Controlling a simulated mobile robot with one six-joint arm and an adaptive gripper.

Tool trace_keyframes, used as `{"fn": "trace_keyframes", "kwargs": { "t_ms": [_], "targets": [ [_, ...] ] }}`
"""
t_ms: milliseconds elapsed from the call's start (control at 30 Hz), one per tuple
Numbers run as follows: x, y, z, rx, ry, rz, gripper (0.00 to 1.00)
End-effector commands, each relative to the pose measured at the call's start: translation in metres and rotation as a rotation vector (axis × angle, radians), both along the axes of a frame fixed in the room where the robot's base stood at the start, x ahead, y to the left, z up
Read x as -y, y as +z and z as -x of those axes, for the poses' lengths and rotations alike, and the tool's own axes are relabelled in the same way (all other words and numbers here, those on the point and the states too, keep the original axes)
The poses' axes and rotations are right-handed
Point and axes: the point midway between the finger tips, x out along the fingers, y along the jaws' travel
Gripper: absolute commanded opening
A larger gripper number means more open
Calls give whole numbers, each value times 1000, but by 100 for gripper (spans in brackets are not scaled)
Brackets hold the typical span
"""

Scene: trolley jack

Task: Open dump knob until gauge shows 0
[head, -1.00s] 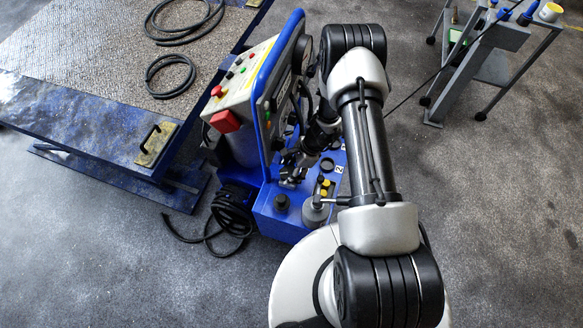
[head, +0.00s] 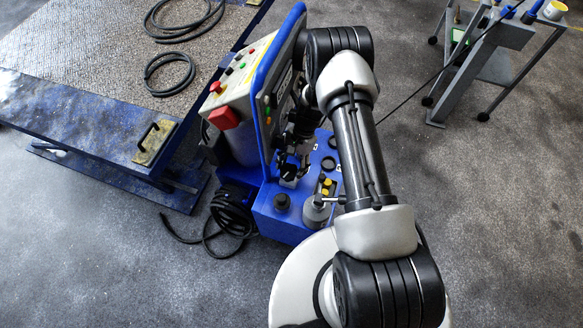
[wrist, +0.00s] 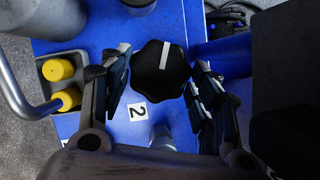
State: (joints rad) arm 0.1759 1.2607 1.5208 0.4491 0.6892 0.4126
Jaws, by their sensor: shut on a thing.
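In the wrist view the stripe runs nearly along the picture's vertical, slightly tilted. My gripper (wrist: 158,88) has one finger on each side of the knob and is shut on it. In the head view my gripper (head: 292,166) is low over the unit's blue top (head: 275,215), partly hidden by my arm. The gauge's face cannot be read; my arm covers that part of the panel.
The unit's control panel (head: 235,85) with a red block stands close to my arm. Yellow caps (wrist: 68,99) and a metal bar (wrist: 18,85) are left of my gripper in the wrist view. A blue-framed table (head: 80,130) stands left, a grey trolley (head: 490,60) right.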

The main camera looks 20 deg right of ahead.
Motion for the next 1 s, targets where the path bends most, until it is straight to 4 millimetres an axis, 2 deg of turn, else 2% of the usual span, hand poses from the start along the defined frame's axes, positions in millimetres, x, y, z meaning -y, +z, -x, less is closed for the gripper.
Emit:
{"fn": "trace_keyframes", "kwargs": {
  "t_ms": [600, 633, 900, 1000],
  "targets": [
    [-1, 0, 0, -1, 43, -2, 32],
    [-1, 0, 0, -1, 43, -2, 57],
    [-1, 0, 0, 0, 42, -1, 76],
    [-1, 0, 0, 0, 42, -1, 76]
  ]
}}
